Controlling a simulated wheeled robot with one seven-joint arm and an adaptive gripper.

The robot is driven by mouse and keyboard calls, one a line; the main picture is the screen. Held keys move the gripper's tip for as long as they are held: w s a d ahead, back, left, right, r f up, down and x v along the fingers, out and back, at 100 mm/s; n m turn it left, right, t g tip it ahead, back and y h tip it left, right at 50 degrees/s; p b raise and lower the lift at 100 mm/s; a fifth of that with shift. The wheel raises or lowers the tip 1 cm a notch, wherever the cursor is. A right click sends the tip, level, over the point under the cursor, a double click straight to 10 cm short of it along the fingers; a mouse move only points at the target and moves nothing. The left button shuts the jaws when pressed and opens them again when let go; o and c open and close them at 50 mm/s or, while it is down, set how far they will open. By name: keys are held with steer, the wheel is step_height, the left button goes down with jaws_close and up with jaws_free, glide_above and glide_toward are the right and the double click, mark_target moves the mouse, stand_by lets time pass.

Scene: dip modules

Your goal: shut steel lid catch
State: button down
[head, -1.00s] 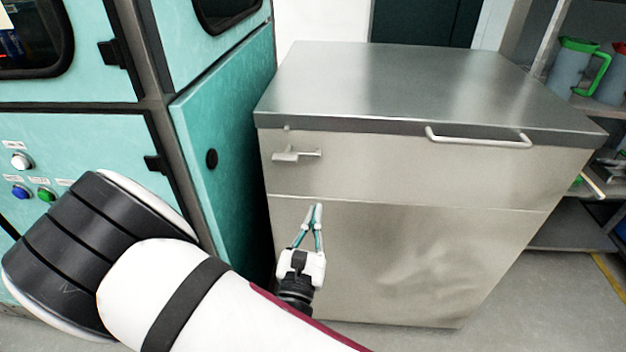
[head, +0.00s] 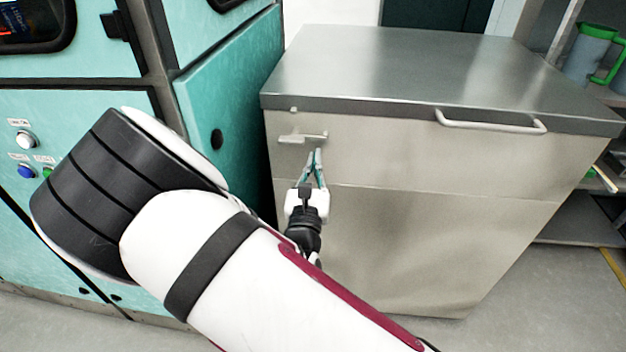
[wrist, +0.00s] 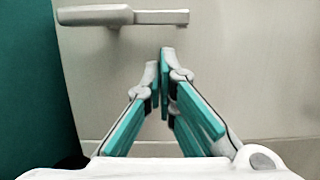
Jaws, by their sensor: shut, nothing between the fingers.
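The steel lid catch (head: 303,138) is a small grey lever on the upper left of the steel chest's front (head: 400,160). It lies about horizontal, just under the lid (head: 420,65), which lies flat on the chest. In the wrist view the catch (wrist: 125,16) is at the top, with its thicker block at left and its bar pointing right. My gripper (head: 316,152) is shut and empty, fingers pointing up. Its tips (wrist: 163,55) are just below the bar's right part in the wrist view, with a gap showing. The head view cannot settle whether they touch.
A pale bar handle (head: 490,121) runs along the lid's front edge at right. A teal cabinet (head: 235,110) stands close on the left of the chest. A shelf with a green-lidded jug (head: 590,55) is at the far right. The chest's lower front is clear.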

steer(key=shift+r, duration=0.7)
steer(key=shift+r+p, duration=0.1)
steer(key=shift+p, duration=0.25)
steer(key=shift+d+r+n+p, duration=0.15)
steer(key=shift+n+p, duration=0.15)
steer(key=shift+n, duration=0.2)
